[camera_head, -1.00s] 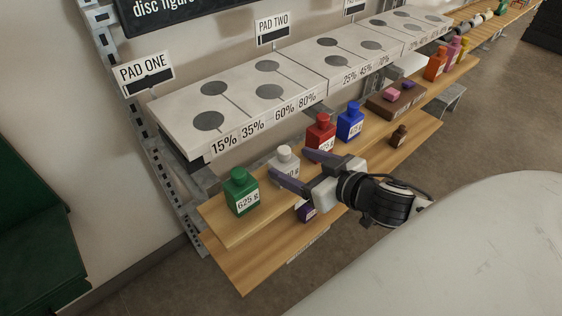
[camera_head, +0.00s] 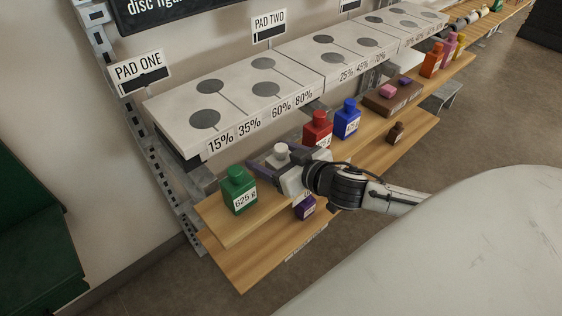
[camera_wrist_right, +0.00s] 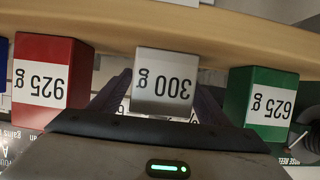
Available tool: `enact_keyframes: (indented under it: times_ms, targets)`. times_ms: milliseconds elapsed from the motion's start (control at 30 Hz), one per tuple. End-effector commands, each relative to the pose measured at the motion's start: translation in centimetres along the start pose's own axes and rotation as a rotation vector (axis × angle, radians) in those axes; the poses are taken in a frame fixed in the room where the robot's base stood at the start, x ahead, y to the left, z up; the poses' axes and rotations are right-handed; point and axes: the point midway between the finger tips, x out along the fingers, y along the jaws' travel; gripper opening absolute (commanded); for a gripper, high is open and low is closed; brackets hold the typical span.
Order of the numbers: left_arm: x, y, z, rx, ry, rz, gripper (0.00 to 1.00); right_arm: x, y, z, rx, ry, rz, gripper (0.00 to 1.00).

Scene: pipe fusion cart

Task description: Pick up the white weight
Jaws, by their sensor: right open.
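The white weight (camera_head: 281,153) stands on the upper wooden shelf between the green and red weights. In the right wrist view the white weight (camera_wrist_right: 164,84) shows its 300 g label upside down. My right gripper (camera_head: 264,158) is open, with its purple fingers on either side of the white weight. The right wrist view shows the open right gripper (camera_wrist_right: 163,92) with one finger to each side of the weight. The gripper hides the weight's lower part in the head view. My left gripper is not in view.
A green 625 g weight (camera_head: 238,190) stands close by at left, and a red weight (camera_head: 318,129) at right. A blue weight (camera_head: 347,119) is farther along. The grey pad ledge (camera_head: 240,95) overhangs behind. A purple weight (camera_head: 304,207) sits on the lower shelf.

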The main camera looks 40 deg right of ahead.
Motion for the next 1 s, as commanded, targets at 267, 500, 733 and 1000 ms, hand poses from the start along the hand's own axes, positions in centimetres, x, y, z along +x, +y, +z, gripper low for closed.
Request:
enact_keyframes:
  times_ms: [267,500,733,1000]
  targets:
    - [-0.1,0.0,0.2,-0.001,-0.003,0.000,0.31,0.0,0.0,0.0,0.000,0.000,0.000,0.43]
    - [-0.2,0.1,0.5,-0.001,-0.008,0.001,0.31,0.0,0.0,-0.1,0.000,0.002,0.000,0.17]
    - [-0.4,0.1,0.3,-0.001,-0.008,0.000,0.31,-0.3,0.0,-0.9,-0.001,0.004,0.000,0.17]
    - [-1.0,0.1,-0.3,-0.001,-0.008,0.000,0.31,-2.3,0.0,-5.8,-0.004,0.007,-0.002,0.17]
